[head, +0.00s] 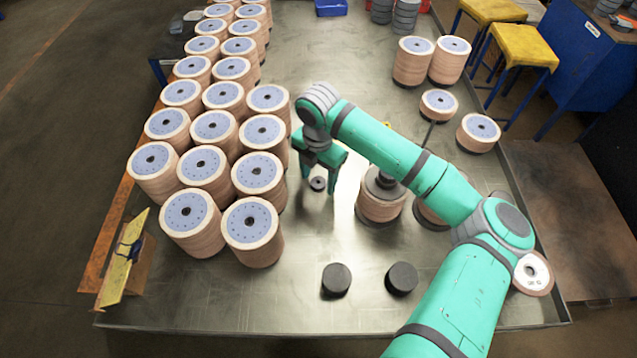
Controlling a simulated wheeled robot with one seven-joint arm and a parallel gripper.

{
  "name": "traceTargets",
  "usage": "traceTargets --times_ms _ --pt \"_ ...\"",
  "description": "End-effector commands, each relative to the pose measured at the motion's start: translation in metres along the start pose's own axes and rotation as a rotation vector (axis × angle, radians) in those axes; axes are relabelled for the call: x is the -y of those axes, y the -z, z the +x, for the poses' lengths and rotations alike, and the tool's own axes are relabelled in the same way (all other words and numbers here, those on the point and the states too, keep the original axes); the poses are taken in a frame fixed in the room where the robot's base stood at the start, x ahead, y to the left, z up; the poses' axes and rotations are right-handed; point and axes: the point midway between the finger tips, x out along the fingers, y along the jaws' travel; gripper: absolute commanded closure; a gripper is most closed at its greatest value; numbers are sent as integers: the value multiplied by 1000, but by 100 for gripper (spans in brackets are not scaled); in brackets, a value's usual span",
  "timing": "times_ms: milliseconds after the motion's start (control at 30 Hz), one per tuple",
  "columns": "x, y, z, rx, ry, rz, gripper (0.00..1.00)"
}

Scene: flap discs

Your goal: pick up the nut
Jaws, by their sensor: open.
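The nut (318,183) is a small dark ring lying flat on the metal table, in the middle of the head view. My gripper (319,187) points down over it with its jaws open. One finger is to the left of the nut and the other to the right, with a gap on each side. I cannot tell exactly how high the fingertips are above the table. Nothing is held.
Stacks of flap discs (204,165) fill the table's left side. A stack with a dark fixture (380,200) stands just right of my gripper. Two black cylinders (337,279) (402,278) stand in front. More stacks (412,62) are at the back right. The metal table (240,300) is clear at front left.

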Motion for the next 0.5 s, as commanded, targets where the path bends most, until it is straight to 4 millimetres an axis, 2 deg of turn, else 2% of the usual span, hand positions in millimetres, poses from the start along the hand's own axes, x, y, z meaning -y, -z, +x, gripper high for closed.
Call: traceTargets --times_ms 267,300,467,500 --pt "1 -1 5 1 0 1 43" --pt "1 -1 5 1 0 1 45" --pt "1 -1 5 1 0 1 83" --pt "1 -1 5 1 0 1 87"
